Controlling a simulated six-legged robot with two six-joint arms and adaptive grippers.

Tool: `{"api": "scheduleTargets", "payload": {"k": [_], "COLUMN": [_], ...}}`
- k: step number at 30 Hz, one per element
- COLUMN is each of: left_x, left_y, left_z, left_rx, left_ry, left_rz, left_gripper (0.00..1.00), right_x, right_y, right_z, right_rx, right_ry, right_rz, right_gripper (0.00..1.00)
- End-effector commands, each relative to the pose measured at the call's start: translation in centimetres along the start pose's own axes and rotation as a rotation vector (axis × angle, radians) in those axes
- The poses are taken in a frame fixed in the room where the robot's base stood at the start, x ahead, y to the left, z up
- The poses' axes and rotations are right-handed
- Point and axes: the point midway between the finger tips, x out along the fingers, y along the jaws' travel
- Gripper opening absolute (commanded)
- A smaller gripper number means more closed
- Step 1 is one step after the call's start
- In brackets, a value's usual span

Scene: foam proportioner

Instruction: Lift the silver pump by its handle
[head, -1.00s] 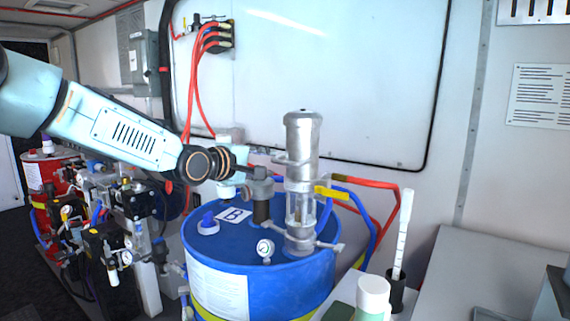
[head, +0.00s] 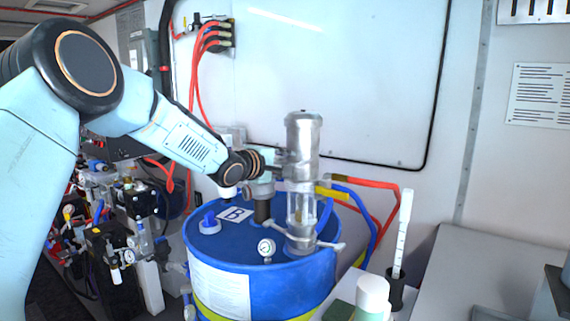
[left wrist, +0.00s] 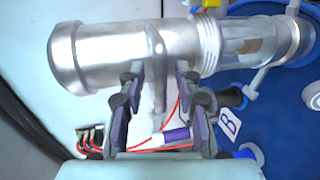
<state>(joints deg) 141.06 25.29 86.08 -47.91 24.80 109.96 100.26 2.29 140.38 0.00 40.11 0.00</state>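The silver pump (head: 303,135) stands upright in the top of the blue drum (head: 262,285). In the left wrist view the pump (left wrist: 95,55) lies across the upper part of the picture. Its handle (left wrist: 156,48) sticks out of the pump's side towards my gripper. My left gripper (head: 277,162) is at the pump's left side, at the height of the handle. In the left wrist view its two fingers (left wrist: 158,80) are apart, one on each side of the handle, with gaps visible. The handle is mostly hidden in the head view. My right gripper is not in view.
A label B (head: 235,214), a blue cap (head: 208,222) and a gauge (head: 266,248) are on the drum top. Red and blue hoses (head: 365,184) run behind the pump. A white bottle (head: 372,298) stands at front right. The space above the pump is free.

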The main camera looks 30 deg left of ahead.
Motion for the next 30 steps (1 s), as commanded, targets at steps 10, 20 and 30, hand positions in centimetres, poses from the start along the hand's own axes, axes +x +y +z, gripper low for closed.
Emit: {"api": "scheduleTargets", "payload": {"k": [10,20,30], "left_x": [-0.03,-0.03,-0.03], "left_y": [-0.01,0.02,0.03], "left_z": [-0.04,0.0,-0.01], "left_rx": [0.0,0.001,0.001], "left_ry": [0.0,0.0,0.0], "left_rz": [0.0,0.001,0.001], "left_gripper": [0.17,0.0,0.0], "right_x": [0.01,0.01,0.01], "right_y": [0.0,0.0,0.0], "right_z": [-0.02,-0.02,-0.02], "right_rx": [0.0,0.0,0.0], "right_ry": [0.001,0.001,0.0], "right_rz": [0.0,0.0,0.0], "right_gripper": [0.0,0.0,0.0]}}
